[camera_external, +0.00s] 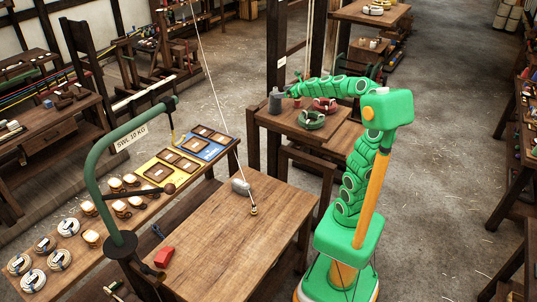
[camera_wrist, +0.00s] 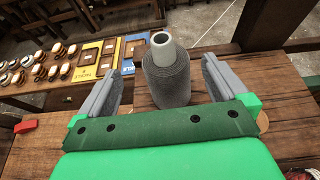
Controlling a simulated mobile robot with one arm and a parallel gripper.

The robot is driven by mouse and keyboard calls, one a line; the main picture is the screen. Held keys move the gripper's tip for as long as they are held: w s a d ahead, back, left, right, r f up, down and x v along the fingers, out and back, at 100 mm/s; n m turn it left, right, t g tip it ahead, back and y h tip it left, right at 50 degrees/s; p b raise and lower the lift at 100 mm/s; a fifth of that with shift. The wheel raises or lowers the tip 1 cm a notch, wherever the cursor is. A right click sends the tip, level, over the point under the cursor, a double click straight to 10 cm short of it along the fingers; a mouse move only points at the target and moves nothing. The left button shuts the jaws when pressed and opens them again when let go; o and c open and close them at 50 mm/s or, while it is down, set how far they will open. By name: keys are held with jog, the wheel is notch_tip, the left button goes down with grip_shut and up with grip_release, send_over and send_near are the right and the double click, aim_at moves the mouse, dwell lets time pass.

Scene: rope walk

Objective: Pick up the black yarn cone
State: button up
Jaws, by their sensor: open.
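The black yarn cone (camera_wrist: 167,82) shows dark grey, with a pale core end (camera_wrist: 162,40) on top. It stands upright on a small wooden table and also shows in the external view (camera_external: 275,103). My gripper (camera_wrist: 162,66) is open, with one grey finger to the left of the cone and one to the right. The cone appears between or just beyond the fingertips, with visible gaps on both sides. In the external view my gripper (camera_external: 298,85) is small, just right of the cone.
A red coil (camera_external: 325,104) and a green coil (camera_external: 311,120) lie on the same table, right of the cone. A dark wooden post (camera_external: 273,60) stands close behind the cone. A large bench (camera_external: 215,250) in front holds a grey weight (camera_external: 240,186) and a red block (camera_external: 164,257).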

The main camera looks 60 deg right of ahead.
aim_at(278, 92)
jog(key=shift+w+d+f, duration=0.15)
jog(key=shift+d+f, duration=0.1)
jog(key=shift+d, duration=0.35)
jog(key=shift+x, duration=1.2)
jog(key=shift+a+f+x, duration=0.1)
jog(key=shift+a+x, duration=0.05)
jog(key=shift+x, duration=0.8)
jog(key=shift+a+f+x, duration=0.15)
jog(key=shift+x, duration=0.85)
jog(key=shift+w+f, duration=0.2)
jog(key=shift+w, duration=0.35)
jog(key=shift+c, duration=0.5)
jog(key=c, duration=1)
jog(key=shift+r, duration=0.1)
